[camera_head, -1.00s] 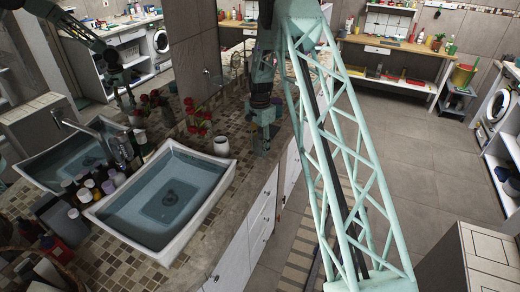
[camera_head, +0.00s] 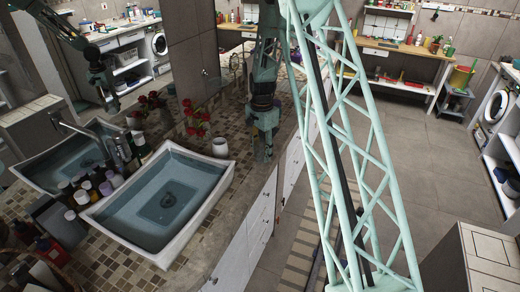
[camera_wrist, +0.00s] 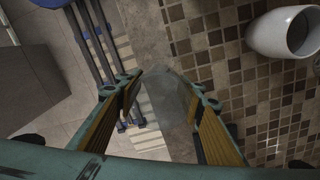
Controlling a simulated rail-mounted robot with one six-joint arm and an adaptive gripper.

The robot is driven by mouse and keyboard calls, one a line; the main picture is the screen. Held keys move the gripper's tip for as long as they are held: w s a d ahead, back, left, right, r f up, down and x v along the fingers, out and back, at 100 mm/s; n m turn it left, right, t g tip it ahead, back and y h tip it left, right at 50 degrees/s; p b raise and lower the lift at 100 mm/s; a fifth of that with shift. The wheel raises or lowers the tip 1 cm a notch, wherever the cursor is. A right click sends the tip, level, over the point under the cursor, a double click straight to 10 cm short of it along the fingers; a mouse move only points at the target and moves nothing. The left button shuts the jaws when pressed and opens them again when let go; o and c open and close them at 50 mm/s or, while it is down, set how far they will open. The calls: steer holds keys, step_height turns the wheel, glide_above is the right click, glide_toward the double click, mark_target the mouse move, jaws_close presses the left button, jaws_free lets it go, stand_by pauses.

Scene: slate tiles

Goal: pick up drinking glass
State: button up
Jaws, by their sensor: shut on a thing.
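My gripper (camera_wrist: 165,108) shows in the wrist view with its two padded fingers apart, one on each side of a see-through drinking glass (camera_wrist: 170,92). The glass is faint; its outline is hard to make out against the counter edge and floor behind it. In the head view my gripper (camera_head: 266,152) points down near the counter's front edge, right of the white cup. I cannot make out the glass there.
A white cup (camera_head: 220,147) stands on the tiled counter and shows in the wrist view (camera_wrist: 262,35). A sink (camera_head: 165,200), red flowers (camera_head: 196,120) and several bottles (camera_head: 85,190) are to the left. Open floor lies right of the counter.

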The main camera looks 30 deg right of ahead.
steer(key=s+a, duration=0.2)
steer(key=s, duration=0.6)
steer(key=shift+a+r+b, duration=0.25)
steer(key=shift+r+b, duration=0.1)
steer(key=shift+r, duration=0.05)
stand_by(0.5)
